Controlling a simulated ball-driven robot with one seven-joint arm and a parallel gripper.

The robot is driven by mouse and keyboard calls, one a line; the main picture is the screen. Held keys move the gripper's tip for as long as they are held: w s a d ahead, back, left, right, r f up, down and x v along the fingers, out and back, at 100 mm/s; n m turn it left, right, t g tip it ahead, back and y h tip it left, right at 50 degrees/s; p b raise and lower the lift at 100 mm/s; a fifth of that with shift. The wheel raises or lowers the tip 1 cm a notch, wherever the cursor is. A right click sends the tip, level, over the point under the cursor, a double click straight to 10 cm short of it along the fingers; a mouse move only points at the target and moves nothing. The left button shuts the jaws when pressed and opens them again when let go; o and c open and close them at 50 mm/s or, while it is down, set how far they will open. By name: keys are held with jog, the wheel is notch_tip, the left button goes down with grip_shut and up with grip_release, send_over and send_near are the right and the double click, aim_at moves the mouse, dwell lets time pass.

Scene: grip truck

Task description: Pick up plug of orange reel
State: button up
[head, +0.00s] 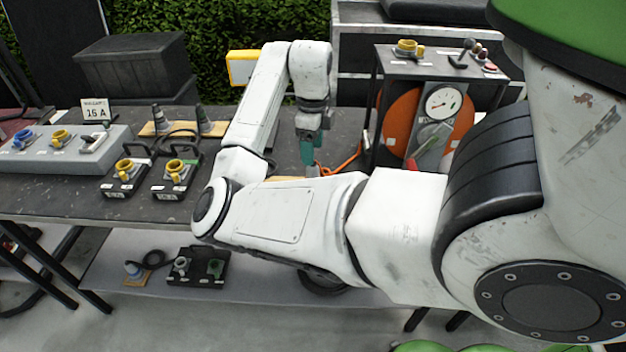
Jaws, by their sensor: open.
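The orange reel (401,122) stands at the right end of the dark table, inside a dark frame with a round gauge on its front. An orange cable (347,161) runs left from the reel to the area below my gripper. The plug at its end cannot be made out; my arm and gripper may cover it. My gripper (311,168) points down over the table, left of the reel, with teal fingers. It is open, and I see nothing held in it.
Two black socket boxes (126,180) with yellow covers stand left of my arm. A grey socket panel (45,155) and a 16 A sign (95,109) are farther left. Black cones (160,117) stand on a wooden board behind. A lower shelf (110,270) holds more connectors.

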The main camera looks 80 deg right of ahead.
aim_at(312, 169)
notch_tip(312, 169, down, 8)
jog(key=shift+d+f+b, duration=0.1)
jog(key=shift+b, duration=0.2)
dwell(0.3)
grip_shut()
dwell(0.5)
jog(key=shift+r, duration=0.25)
